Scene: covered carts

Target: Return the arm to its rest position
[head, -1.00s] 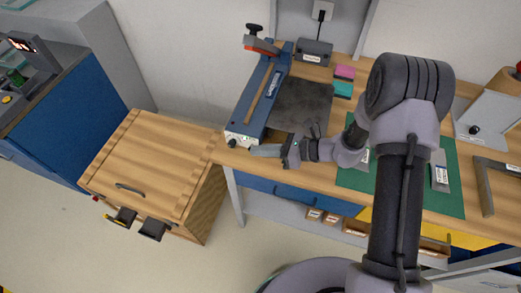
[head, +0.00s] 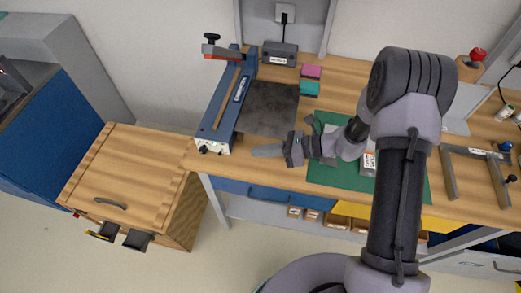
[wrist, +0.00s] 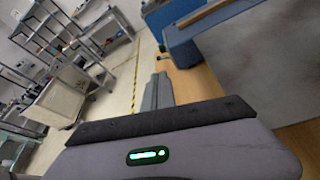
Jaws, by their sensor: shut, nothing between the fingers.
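My gripper (head: 266,151) is held out to the left over the wooden workbench (head: 340,98), near its front edge and just right of the blue sealing device's front end. Its fingers are together and hold nothing. In the wrist view the closed fingers (wrist: 157,92) point away over the bench edge, with the floor beyond. My arm is bent, its elbow high at the right of the head view.
A blue device (head: 234,105) with a raised lever and a dark plate (head: 270,108) stand close to the gripper. A green mat (head: 345,178) lies below the forearm. A wooden covered cart (head: 130,175) stands left of the bench. Clear floor (head: 60,240) lies in front.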

